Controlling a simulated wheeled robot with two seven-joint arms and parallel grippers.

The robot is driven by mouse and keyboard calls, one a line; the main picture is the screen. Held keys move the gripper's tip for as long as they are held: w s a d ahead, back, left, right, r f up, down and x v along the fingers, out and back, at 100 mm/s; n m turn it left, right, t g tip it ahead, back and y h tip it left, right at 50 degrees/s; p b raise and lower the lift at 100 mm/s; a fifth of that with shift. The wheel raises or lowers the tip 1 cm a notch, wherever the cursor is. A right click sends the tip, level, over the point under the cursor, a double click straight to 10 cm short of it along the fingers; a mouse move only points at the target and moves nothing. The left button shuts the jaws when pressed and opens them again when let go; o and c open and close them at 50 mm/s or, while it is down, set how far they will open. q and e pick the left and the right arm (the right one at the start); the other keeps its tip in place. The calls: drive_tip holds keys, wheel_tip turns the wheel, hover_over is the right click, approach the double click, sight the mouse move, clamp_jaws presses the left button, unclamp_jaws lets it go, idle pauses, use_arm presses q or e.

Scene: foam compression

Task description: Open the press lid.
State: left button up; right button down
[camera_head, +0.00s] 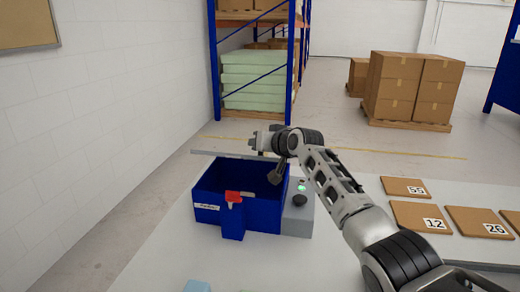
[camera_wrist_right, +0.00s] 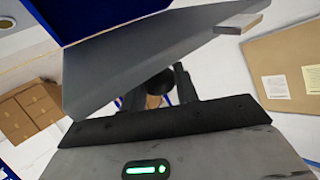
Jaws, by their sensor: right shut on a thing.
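The blue press box (camera_head: 213,205) stands on the light table, and its interior is visible from above. Its grey lid (camera_head: 225,156) is raised behind the box opening and shows almost edge-on as a thin strip. In the right wrist view the lid (camera_wrist_right: 150,60) is a broad tilted grey plate with a dark round knob (camera_wrist_right: 158,83). My right gripper (camera_wrist_right: 158,90) is shut on this knob, one finger on each side. In the head view my right gripper (camera_head: 268,141) is at the lid's right part, partly hidden by its own wrist. My left gripper is not in view.
A red latch piece (camera_head: 233,197) is on the box front. A grey control unit (camera_head: 299,215) with a green light and dark knob adjoins it at right. Numbered brown boards (camera_head: 419,217) lie right on the table. A pale blue block (camera_head: 197,286) is at the near edge.

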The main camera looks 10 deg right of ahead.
drive_tip(key=shift+w+d+r+b, duration=0.3)
drive_tip(key=shift+w+r+b, duration=0.2)
drive_tip(key=shift+w+r, duration=0.3)
drive_tip(key=shift+r, duration=0.3)
